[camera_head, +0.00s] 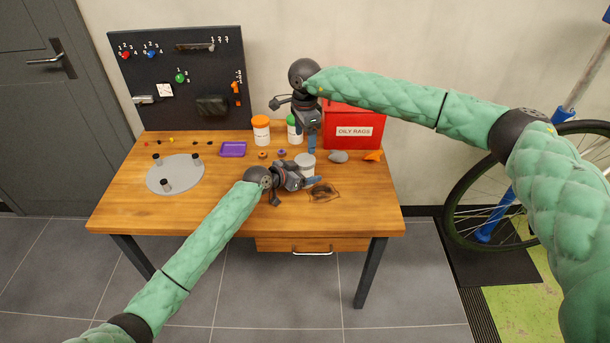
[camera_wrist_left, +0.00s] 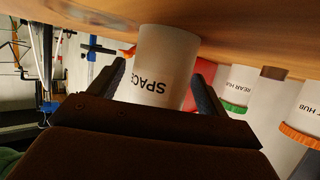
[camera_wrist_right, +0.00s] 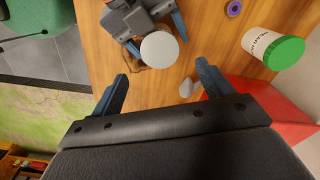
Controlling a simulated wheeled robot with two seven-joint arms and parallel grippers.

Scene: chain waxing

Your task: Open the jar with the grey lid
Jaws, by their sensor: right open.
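The white jar with the grey lid (camera_head: 305,160) stands upright on the wooden table (camera_head: 220,190). Its label, partly hidden, reads "SPAC..." in the left wrist view (camera_wrist_left: 160,75). The lid faces up in the right wrist view (camera_wrist_right: 160,48). My left gripper (camera_head: 306,177) is low beside the table, with a finger against each side of the jar body (camera_wrist_left: 158,85). My right gripper (camera_head: 312,150) is open, empty and pointing down above and behind the jar. In the right wrist view the lid lies beyond the gap between its fingers (camera_wrist_right: 162,72).
A jar with an orange lid (camera_head: 261,130) and one with a green lid (camera_head: 294,130) stand behind. A red "OILY RAGS" bin (camera_head: 354,128) is at the back right. A grey lump (camera_head: 338,156) and an orange item (camera_head: 373,155) lie right of the jar. The front left tabletop is clear.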

